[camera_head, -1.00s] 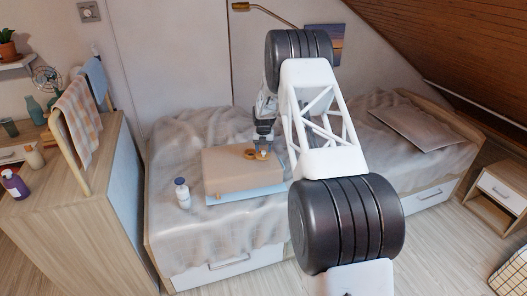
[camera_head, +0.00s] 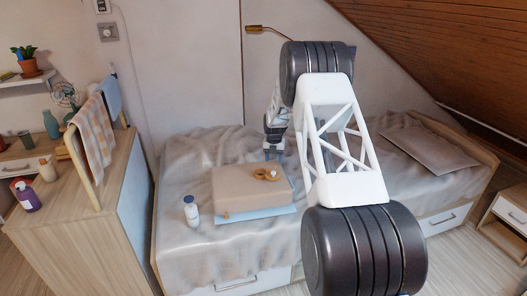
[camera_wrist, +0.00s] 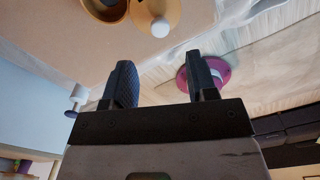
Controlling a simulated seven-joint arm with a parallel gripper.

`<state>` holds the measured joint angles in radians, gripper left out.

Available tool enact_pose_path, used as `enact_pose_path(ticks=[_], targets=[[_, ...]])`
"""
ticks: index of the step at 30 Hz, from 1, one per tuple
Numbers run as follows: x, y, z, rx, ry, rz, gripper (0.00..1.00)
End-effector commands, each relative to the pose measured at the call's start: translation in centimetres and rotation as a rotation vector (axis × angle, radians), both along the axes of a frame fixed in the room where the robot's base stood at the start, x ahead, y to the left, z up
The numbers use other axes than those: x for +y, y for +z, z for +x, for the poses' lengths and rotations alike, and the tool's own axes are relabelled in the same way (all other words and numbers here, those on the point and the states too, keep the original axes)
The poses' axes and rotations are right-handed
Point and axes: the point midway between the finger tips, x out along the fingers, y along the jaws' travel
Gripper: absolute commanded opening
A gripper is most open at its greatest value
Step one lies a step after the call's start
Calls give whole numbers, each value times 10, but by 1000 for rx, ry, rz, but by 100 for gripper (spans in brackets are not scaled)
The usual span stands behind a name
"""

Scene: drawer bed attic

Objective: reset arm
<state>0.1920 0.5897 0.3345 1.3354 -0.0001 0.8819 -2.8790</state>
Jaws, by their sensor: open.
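My gripper (camera_head: 273,153) is just behind a small tan, ring-like object (camera_head: 266,174) on a beige box (camera_head: 232,190) on the bed. In the wrist view my gripper (camera_wrist: 160,72) is open, with nothing between its two dark fingers. The tan object (camera_wrist: 172,12), with a white ball-like part, lies beyond the fingertips there, apart from them. My arm crosses the head view and hides part of the bed behind it.
The box rests on a light blue flat item (camera_head: 262,214) on the rumpled bed (camera_head: 190,160). A white bottle (camera_head: 191,210) stands left of it. A flat grey panel (camera_head: 430,148) lies on the right. A wooden cabinet (camera_head: 75,215) stands left; the sloped ceiling (camera_head: 450,60) limits the right.

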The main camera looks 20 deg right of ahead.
Motion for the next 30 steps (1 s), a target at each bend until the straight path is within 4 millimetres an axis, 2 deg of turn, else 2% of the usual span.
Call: enact_pose_path(ticks=[5, 11, 20, 30], targets=[[1, 2, -1, -1, -4, 0, 52], [6, 20, -9, -7, -57, -1, 52], [28, 82, -46, -26, -269, -2, 52], [57, 159, -108, -52, -572, 6, 52]])
